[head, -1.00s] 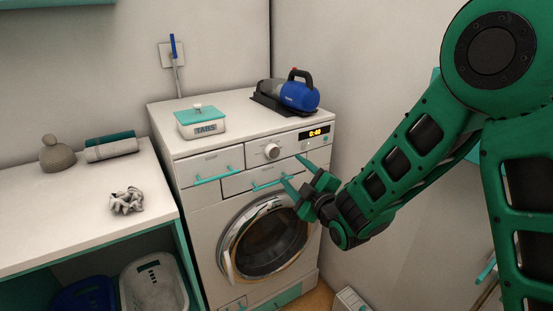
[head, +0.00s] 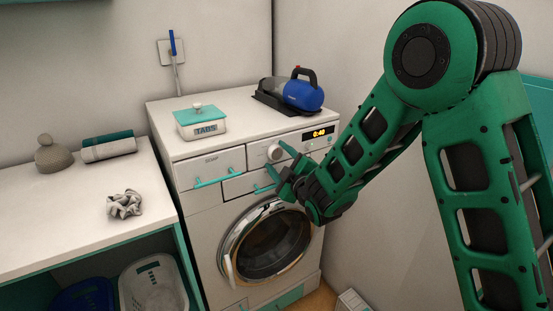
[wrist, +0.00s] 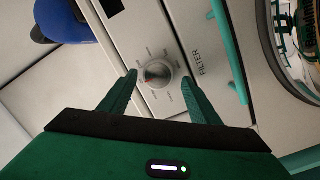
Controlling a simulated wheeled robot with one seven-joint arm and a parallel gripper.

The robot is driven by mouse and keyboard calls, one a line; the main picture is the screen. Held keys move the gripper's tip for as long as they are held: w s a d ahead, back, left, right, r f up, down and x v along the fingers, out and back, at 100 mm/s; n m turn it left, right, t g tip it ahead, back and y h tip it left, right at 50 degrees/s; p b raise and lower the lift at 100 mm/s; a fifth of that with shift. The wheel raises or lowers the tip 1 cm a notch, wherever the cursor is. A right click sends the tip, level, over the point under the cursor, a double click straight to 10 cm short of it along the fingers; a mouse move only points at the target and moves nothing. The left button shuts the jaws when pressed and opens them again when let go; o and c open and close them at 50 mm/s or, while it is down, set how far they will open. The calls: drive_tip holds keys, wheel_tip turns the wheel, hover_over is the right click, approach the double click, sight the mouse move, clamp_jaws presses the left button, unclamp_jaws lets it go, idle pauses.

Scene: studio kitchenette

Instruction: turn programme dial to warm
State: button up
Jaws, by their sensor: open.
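The programme dial (head: 275,153) is a round light knob on the washing machine's front panel, left of a display (head: 319,133) reading 0:40. In the wrist view the dial (wrist: 158,74) has a red mark on its left side and small labels around it, too small to read. My gripper (head: 279,162) is open in front of the panel. In the wrist view its two green fingers (wrist: 160,88) point toward the dial, one on each side and slightly short of it. I cannot tell whether they touch it.
A FILTER panel with a teal handle (wrist: 229,50) lies beside the dial. The washing machine (head: 207,225) carries a TABS box (head: 201,126) and a blue handheld vacuum (head: 303,95) on top. A counter (head: 80,205) stands left. Clear wall lies to the right.

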drive_tip(key=shift+w+d, duration=0.1)
drive_tip(key=shift+w+d, duration=0.1)
drive_tip(key=shift+d, duration=0.1)
drive_tip(key=c, duration=1.1)
drive_tip(key=shift+o, duration=0.2)
drive_tip(key=shift+d+m, duration=0.1)
drive_tip(key=shift+m, duration=0.4)
drive_tip(key=m, duration=0.3)
drive_tip(key=shift+d+r+m, duration=0.1)
drive_tip(key=shift+m, duration=0.2)
drive_tip(key=m+g, duration=0.1)
drive_tip(key=m, duration=0.3)
drive_tip(key=shift+w+d, duration=0.1)
drive_tip(key=m+g, duration=0.1)
drive_tip(key=m, duration=0.3)
drive_tip(key=shift+d, duration=0.1)
drive_tip(key=shift+w+d+m+y, duration=0.15)
drive_tip(key=shift+m+y, duration=0.35)
drive_tip(key=shift+m, duration=1.3)
drive_tip(key=shift+g, duration=0.3)
